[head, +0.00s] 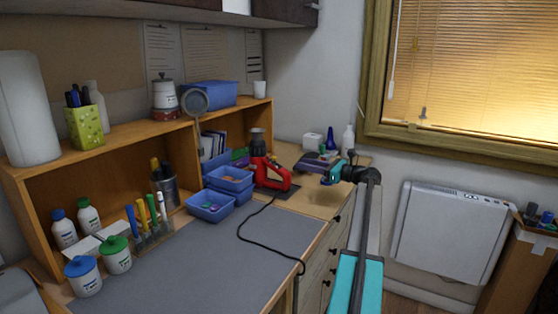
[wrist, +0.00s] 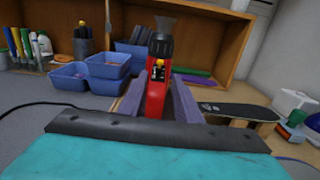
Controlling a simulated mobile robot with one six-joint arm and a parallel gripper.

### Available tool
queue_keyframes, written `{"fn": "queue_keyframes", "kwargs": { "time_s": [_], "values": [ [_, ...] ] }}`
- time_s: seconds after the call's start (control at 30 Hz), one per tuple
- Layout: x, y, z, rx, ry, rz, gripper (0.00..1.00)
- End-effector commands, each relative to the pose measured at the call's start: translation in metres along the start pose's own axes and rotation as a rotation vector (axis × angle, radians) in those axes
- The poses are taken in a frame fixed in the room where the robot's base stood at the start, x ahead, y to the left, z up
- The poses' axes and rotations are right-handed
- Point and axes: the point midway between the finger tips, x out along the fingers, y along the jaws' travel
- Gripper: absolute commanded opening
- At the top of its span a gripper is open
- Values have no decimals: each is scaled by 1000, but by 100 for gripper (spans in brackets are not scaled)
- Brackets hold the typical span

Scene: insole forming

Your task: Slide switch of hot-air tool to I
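The red hot-air tool (head: 271,174) stands on the bench near its far end, its dark nozzle pointing up. In the wrist view the hot-air tool (wrist: 155,98) is upright in the middle, with its back facing me. A small yellow knob (wrist: 158,63) and a dark patch, perhaps the switch (wrist: 158,75), show on its upper body. The switch position is too small to read. My gripper (head: 314,163) is right of the tool in the head view, apart from it. In the wrist view the purple-grey fingers of my gripper (wrist: 158,88) are spread, empty, with the tool seen between them.
Blue bins (head: 211,205) stand just left of the tool. A black cord (head: 262,236) runs across the grey mat (head: 250,258). A white box (head: 312,142) and bottles stand behind my gripper. The wooden shelf (head: 125,142) lines the wall. The mat's front is mostly clear.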

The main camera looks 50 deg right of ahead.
Motion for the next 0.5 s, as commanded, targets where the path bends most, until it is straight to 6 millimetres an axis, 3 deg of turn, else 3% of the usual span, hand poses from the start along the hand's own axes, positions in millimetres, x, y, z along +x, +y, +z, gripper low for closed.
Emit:
{"fn": "queue_keyframes", "kwargs": {
  "time_s": [0.5],
  "values": [
    [74, -1, 0, 0, 1, 0, 31]
  ]
}}
